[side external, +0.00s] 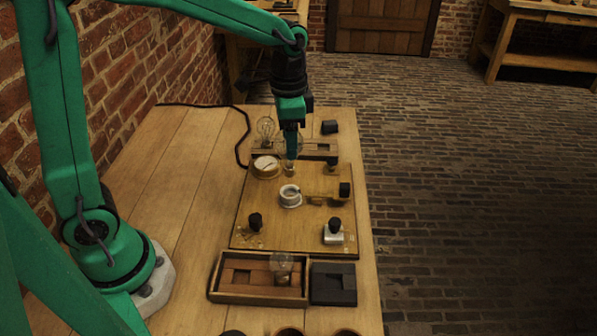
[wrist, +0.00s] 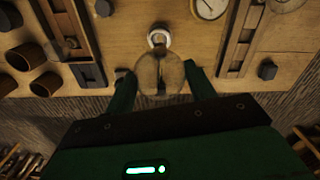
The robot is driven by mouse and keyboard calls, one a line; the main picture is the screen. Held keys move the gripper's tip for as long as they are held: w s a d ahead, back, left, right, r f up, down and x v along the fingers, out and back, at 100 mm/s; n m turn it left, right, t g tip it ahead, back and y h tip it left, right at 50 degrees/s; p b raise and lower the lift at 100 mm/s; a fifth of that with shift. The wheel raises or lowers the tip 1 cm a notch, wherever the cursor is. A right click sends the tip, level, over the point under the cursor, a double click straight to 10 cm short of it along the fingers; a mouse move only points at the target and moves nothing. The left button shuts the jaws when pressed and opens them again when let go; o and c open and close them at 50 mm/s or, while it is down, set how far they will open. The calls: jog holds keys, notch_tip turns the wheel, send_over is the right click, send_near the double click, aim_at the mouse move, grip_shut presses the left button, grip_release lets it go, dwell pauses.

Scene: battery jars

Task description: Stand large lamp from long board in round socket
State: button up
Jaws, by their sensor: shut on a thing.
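My gripper (side external: 292,156) is shut on a clear glass lamp; in the wrist view the fingers (wrist: 158,78) stand on either side of its globe (wrist: 158,74). In the side view the fingers partly hide this lamp, and its base (side external: 290,171) shows below them. The round socket (side external: 290,196) is a white ring on the wooden base board; it also shows in the wrist view (wrist: 158,38), just beyond the globe. In the side view the lamp is behind the socket and apart from it. The long board (side external: 318,148) lies at the far end, with another lamp (side external: 266,128) upright at its left.
A round dial (side external: 266,166) sits left of the held lamp. Dark knobs (side external: 255,220) and a metal-based black knob (side external: 333,230) stand in front. A wooden tray (side external: 225,290) with a smaller lamp (side external: 281,264) and a dark block (side external: 333,284) lie nearer.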

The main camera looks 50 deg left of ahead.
aim_at(290, 163)
jog(key=shift+f, duration=0.1)
jog(key=shift+f, duration=2.8)
jog(key=shift+f, duration=0.6)
jog(key=o, duration=0.8)
jog(key=shift+r, duration=0.15)
jog(key=shift+r, duration=5.35)
